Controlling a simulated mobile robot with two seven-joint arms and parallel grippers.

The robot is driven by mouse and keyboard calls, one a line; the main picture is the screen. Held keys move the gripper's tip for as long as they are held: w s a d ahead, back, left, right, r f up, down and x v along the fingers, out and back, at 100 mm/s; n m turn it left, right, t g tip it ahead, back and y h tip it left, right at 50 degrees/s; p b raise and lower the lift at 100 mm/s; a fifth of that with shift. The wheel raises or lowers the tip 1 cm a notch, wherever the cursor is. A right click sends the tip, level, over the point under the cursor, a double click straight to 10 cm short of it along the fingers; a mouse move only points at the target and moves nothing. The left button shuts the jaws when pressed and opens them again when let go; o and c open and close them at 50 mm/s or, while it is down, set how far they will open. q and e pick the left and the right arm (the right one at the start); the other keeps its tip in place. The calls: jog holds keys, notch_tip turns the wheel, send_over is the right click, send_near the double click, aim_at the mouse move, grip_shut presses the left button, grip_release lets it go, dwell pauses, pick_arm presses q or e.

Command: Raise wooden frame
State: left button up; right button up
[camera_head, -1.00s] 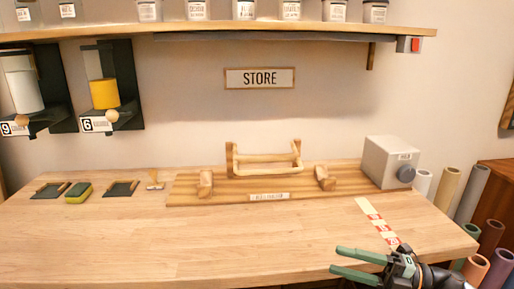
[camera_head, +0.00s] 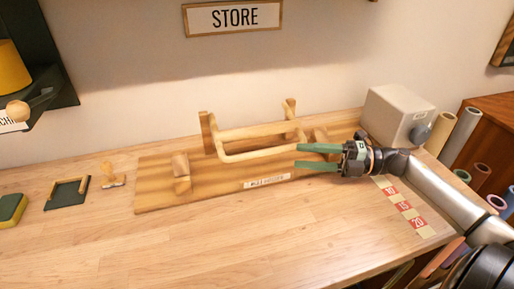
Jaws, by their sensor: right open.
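The wooden frame (camera_head: 265,156) is a pale U-shaped bar between two posts on a wooden base board (camera_head: 215,187), near the back of the table. The bar lies low, toward the front of the posts. A wooden block (camera_head: 181,173) stands at the board's left, and a similar block at the right is partly hidden. My right gripper (camera_head: 300,157) is open, with green fingers pointing left over the board's right part. Its upper finger is close to the frame's right front corner; I cannot tell if they touch. My left gripper is not in view.
A grey box with a dark knob (camera_head: 398,117) stands at the back right. A red-and-white marked strip (camera_head: 404,206) lies at the right. A dark tray (camera_head: 68,193), a wooden stamp (camera_head: 112,177) and a green-yellow sponge (camera_head: 11,210) lie at the left. The front table is clear.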

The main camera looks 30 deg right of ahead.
aim_at(269, 154)
jog(key=p+x, duration=0.1)
jog(key=x, duration=0.9)
jog(key=shift+w+a, duration=0.25)
jog(key=shift+a, duration=0.05)
grip_shut()
dwell(1.0)
